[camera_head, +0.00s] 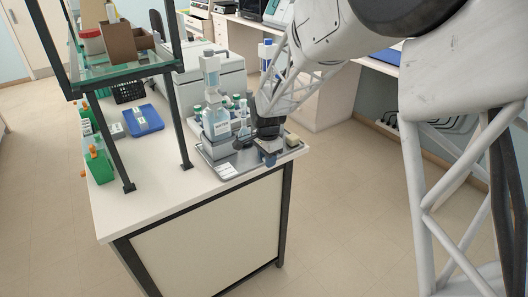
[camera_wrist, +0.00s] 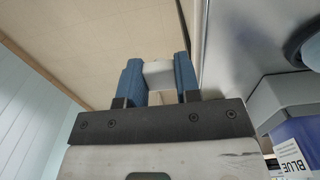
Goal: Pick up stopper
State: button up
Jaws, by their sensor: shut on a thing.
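My gripper (camera_wrist: 158,80) shows in the wrist view with two blue fingers. A small pale grey-white piece, which looks like the stopper (camera_wrist: 158,70), sits between the fingers near their tips, and the fingers are shut on it. In the head view my gripper (camera_head: 269,155) is low over the right front part of the grey tray (camera_head: 238,168) on the bench. The stopper cannot be made out there. I cannot tell whether it touches anything below.
A bottle labelled BLUE (camera_wrist: 290,155) is close on the right in the wrist view. Several bottles (camera_head: 222,122) crowd the tray left of my gripper. A beige block (camera_head: 291,140) lies at the tray's right end, near the bench edge. A dark-framed shelf (camera_head: 120,75) stands left.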

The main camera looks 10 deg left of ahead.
jog(key=shift+s+d+r, duration=0.1)
jog(key=shift+s+d, duration=0.3)
jog(key=shift+s, duration=0.5)
jog(key=shift+s+d+r, duration=0.1)
jog(key=shift+s+d, duration=0.35)
jog(key=shift+s, duration=0.45)
jog(key=shift+s+d+r, duration=0.1)
jog(key=shift+s+d, duration=0.3)
jog(key=shift+s, duration=0.5)
jog(key=shift+w, duration=0.1)
